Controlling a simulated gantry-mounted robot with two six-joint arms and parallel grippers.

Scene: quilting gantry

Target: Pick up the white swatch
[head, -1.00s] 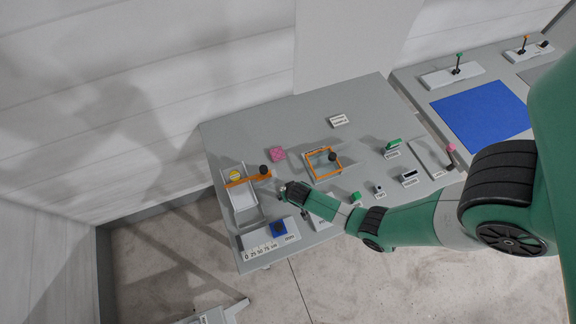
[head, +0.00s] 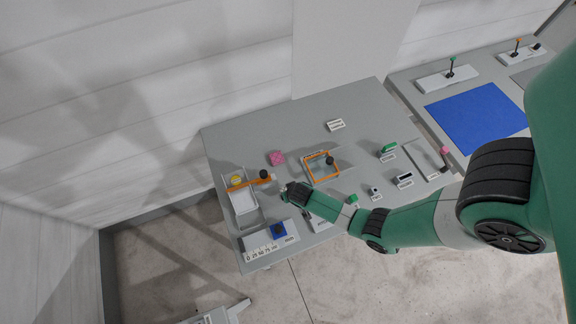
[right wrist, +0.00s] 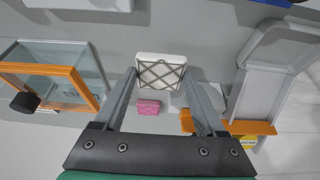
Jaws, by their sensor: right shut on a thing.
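The white swatch (right wrist: 161,70) shows in the right wrist view as a small pale cushion with a dark criss-cross pattern. It sits between the fingertips of my right gripper (right wrist: 160,82), which is shut on it. In the head view my right gripper (head: 288,191) is over the front part of the grey table, just right of the white tray. The swatch cannot be made out there. My left gripper is in neither current view.
A pink swatch (head: 277,158) lies behind my gripper on the table (head: 270,125). An orange-rimmed clear box (head: 309,178) stands to the right. A white tray (head: 243,203) with an orange bar (head: 247,183) is at left. A blue block (head: 279,229) is near the front edge.

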